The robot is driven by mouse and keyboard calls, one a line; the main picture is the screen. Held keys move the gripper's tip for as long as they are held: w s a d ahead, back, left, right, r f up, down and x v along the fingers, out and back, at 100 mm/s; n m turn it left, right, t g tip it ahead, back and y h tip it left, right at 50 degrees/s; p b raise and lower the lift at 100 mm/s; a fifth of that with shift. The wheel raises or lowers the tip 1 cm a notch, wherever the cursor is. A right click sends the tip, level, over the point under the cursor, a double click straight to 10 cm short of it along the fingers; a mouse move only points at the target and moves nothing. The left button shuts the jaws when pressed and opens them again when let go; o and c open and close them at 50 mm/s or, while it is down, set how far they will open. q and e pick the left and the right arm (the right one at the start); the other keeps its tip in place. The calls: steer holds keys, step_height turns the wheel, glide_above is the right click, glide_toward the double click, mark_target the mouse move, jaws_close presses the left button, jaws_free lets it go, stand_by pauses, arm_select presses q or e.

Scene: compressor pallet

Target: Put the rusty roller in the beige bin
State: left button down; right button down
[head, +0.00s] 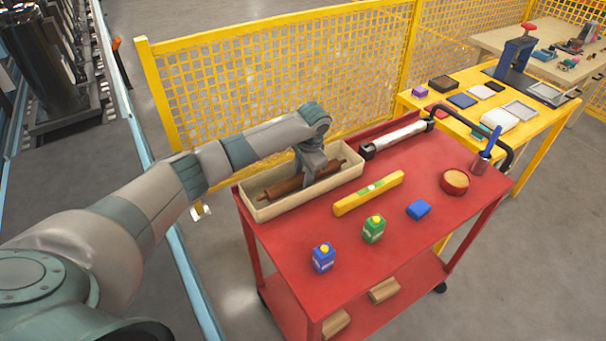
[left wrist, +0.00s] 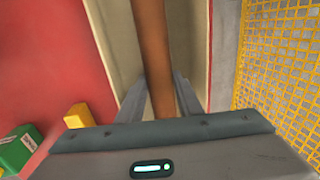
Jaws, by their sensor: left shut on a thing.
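The rusty roller (head: 285,187) is a brown cylinder with thinner ends. It lies lengthwise within the outline of the beige bin (head: 262,213), a long open box on the red cart. My left gripper (head: 311,176) reaches down into the bin and is shut on the roller near its right part. In the left wrist view the roller (left wrist: 155,60) runs between the two fingers (left wrist: 163,105), with the pale bin floor and walls around it. I cannot tell whether the roller touches the bin floor. My right gripper is not in view.
A yellow mesh fence (head: 290,75) stands close behind the bin.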

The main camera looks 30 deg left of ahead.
arm_select(q)
steer(key=c, duration=1.3)
jaws_free()
steer(key=shift+f, duration=0.1)
steer(key=shift+o, duration=0.2)
steer(key=b+v, duration=0.2)
steer(key=v, duration=1)
